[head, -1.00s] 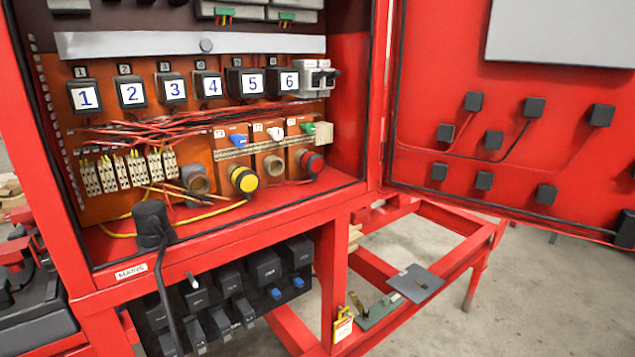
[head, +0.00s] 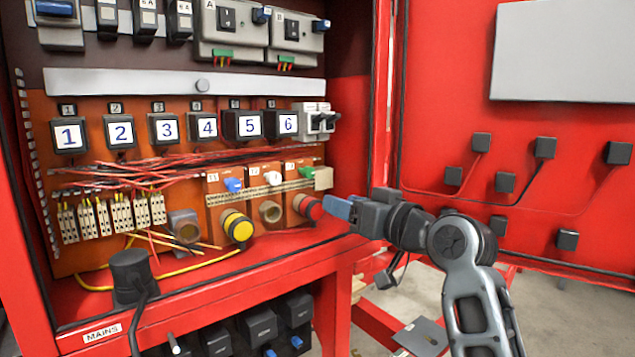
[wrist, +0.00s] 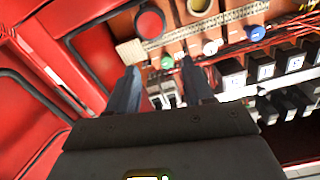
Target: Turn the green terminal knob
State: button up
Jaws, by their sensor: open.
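The green terminal knob (head: 306,172) is small and sits on the rightmost orange terminal block, above the red round button and left of a beige end block. In the wrist view the green knob (wrist: 167,62) shows between my two fingertips and beyond them, with no contact visible. My gripper (head: 338,208) is at the right side of the cabinet opening, to the right of and lower than the knob in the head view. Its blue-grey fingers are open and empty in the wrist view (wrist: 162,75). How far the fingertips are from the knob is hard to tell.
A white knob (head: 273,177) and a blue knob (head: 233,185) sit left of the green one. The red button (head: 311,208) and yellow button (head: 238,227) protrude below. The beige block (head: 323,178) is close on the right. The cabinet's right post (head: 382,110) and open door (head: 440,90) flank my arm.

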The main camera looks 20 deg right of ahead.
aim_at(311, 174)
jog(key=shift+n+y, duration=0.3)
jog(key=shift+n, duration=0.1)
jog(key=w+r, duration=0.1)
jog(key=w, duration=0.2)
jog(key=w+a+r+p, duration=0.1)
jog(key=w, duration=0.2)
jog(key=w+a+r, duration=0.1)
jog(key=w, duration=0.1)
jog(key=shift+w+a+r, duration=0.25)
jog(key=shift+w+r, duration=0.05)
jog(key=shift+w, duration=0.1)
grip_shut()
